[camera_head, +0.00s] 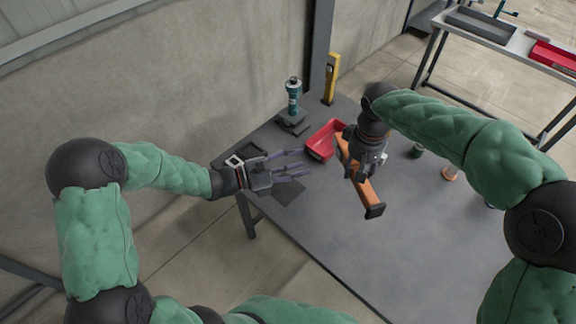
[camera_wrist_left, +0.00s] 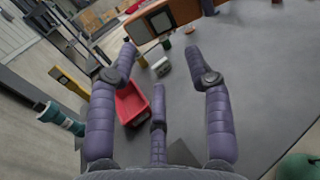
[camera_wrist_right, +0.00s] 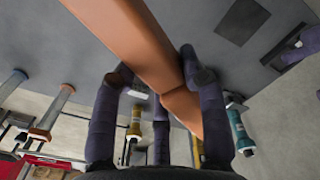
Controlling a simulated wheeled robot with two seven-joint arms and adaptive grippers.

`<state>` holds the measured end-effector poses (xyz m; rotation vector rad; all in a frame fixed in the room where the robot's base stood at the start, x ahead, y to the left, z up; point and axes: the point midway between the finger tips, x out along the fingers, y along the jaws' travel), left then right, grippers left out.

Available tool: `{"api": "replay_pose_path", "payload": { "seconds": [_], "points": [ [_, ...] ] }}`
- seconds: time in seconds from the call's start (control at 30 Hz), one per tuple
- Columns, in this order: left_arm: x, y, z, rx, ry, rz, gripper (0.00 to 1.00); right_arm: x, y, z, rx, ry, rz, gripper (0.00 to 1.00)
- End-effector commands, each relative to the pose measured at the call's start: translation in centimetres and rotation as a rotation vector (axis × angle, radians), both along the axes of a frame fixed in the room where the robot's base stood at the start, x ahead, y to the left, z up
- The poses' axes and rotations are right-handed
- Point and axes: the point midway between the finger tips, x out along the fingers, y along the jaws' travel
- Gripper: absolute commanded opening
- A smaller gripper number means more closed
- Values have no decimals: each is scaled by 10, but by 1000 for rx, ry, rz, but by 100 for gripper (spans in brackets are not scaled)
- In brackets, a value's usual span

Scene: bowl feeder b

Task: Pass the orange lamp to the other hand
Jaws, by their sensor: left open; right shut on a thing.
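The orange lamp (camera_head: 364,190) is a long bar with a dark end, held above the table in the head view. My right gripper (camera_head: 358,165) is shut on it. In the right wrist view the lamp (camera_wrist_right: 130,40) runs between the fingers of my right gripper (camera_wrist_right: 155,80). My left gripper (camera_head: 290,168) is open and empty, left of the lamp and apart from it, its fingers pointing toward it. In the left wrist view the lamp (camera_wrist_left: 175,14) crosses the top, beyond the open fingers of my left gripper (camera_wrist_left: 165,75).
A grey table (camera_head: 330,240) lies below. A red bin (camera_head: 322,141) and a teal tool on a dark stand (camera_head: 293,97) are near its back edge. A yellow object (camera_head: 331,78) stands behind. A green item (camera_head: 417,150) and a copper-coloured part (camera_head: 450,173) are at the right.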

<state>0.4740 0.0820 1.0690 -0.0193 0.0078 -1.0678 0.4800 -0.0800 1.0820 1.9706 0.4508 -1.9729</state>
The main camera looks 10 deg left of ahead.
Motion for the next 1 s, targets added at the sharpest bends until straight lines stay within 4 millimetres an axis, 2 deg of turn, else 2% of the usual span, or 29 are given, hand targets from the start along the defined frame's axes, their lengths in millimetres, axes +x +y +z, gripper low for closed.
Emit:
{"api": "replay_pose_path", "payload": {
  "seconds": [0.3,0.5,0.7,1.0],
  "points": [
    [25,-50,-1,1,0,-6,51,0,0,1,0,-1,0,0],
    [38,-71,-1,2,1,-4,51,0,0,1,0,-1,0,0],
    [44,-81,-1,2,2,-2,51,0,0,1,0,-1,0,0],
    [44,-82,-1,2,2,-1,51,0,0,1,0,-1,0,0]
  ]
}}
